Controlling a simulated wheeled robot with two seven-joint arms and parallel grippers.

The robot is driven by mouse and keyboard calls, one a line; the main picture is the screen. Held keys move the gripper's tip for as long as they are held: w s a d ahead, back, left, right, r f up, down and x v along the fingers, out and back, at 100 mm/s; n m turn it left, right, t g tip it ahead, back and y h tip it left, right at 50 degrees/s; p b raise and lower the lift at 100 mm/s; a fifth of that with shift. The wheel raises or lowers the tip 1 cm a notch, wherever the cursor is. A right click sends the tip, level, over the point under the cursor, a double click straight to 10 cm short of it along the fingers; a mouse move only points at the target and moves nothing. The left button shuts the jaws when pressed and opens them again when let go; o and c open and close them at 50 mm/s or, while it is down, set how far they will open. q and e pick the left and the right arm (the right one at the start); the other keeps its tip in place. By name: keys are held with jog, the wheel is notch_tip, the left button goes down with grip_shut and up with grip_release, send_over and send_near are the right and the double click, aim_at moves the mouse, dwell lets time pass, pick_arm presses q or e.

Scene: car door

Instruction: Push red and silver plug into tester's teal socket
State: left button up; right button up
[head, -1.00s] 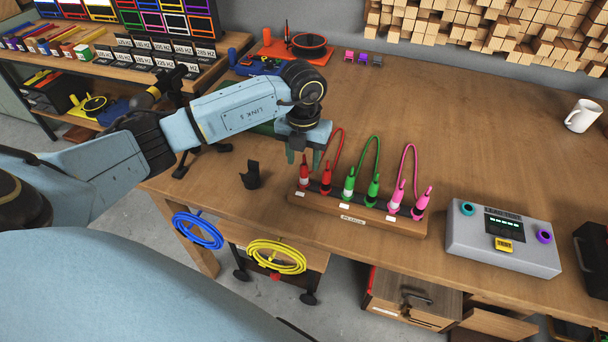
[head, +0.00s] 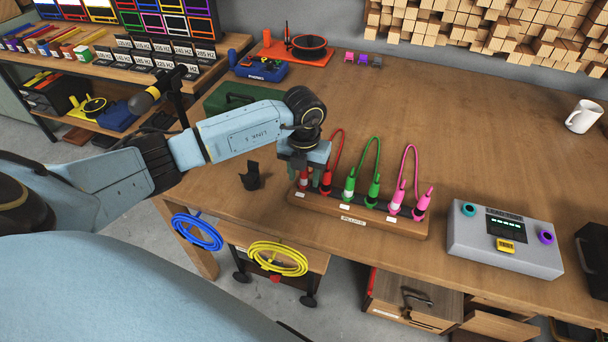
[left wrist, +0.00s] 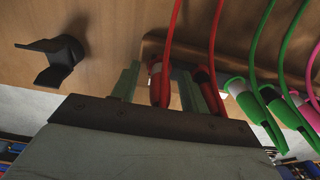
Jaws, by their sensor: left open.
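The red and silver plug (head: 304,181) stands at the left end of the wooden rack (head: 362,221), its red cable looping to a red and black plug (head: 326,183). My left gripper (head: 303,168) is low over it, pointing down and open. In the left wrist view the red and silver plug (left wrist: 157,82) lies between the spread fingers of the gripper (left wrist: 163,85). The red and black plug (left wrist: 206,86) is close to the right finger; whether they touch I cannot tell. The grey tester (head: 480,247) sits at the right with its teal socket (head: 468,209) empty. My right gripper is not visible.
Green plugs (head: 373,186) and pink plugs (head: 421,204) with looped cables stand further right in the rack. A black holder (head: 251,175) is left of it. The tester also has a purple socket (head: 545,237). The table behind the rack is clear.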

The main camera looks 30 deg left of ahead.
pick_arm(q)
jog(key=shift+c, duration=0.5)
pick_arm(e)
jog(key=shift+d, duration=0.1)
